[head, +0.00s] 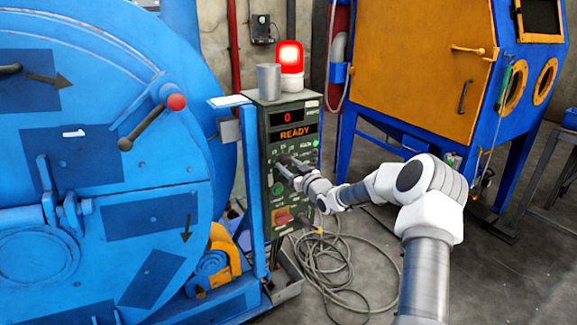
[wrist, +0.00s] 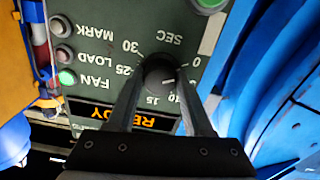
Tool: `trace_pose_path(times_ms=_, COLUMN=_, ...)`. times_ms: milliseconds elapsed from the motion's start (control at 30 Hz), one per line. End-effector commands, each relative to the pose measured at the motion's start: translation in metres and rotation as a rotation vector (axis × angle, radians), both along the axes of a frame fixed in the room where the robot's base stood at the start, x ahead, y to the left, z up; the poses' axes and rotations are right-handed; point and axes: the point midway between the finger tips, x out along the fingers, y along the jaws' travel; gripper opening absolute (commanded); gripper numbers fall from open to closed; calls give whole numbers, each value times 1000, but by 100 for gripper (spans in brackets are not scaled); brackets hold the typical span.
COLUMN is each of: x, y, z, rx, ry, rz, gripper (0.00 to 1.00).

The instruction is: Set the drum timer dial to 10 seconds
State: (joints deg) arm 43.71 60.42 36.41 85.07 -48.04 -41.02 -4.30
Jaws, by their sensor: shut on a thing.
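The timer dial (wrist: 159,70) is a dark round knob on the grey-green control panel (head: 277,225). In the wrist view the panel appears upside down, with numbers from 0 to 30 and "SEC" around the dial. A short white mark at the dial's right side lies near the 0 label. My gripper (wrist: 160,84) has one finger on each side of the dial and is shut on it. In the head view my gripper (head: 285,168) reaches the panel from the right and hides most of the dial. The display (head: 288,117) shows a red 0, with an orange "READY" below.
The big blue drum machine (head: 70,190) stands close left of the panel. A lit red beacon (head: 290,57) and a grey cylinder (head: 268,82) sit on top. A coiled cable (head: 330,262) lies on the floor. A blue and orange cabinet (head: 425,70) stands at the back right.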

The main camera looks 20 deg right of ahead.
Motion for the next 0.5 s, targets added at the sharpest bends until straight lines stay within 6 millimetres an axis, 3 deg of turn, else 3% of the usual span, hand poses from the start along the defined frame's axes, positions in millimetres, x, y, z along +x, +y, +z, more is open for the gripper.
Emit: trace_pose_path(times_ms=500, x=0, y=0, z=1, rx=407, ry=79, rz=0, gripper=0)
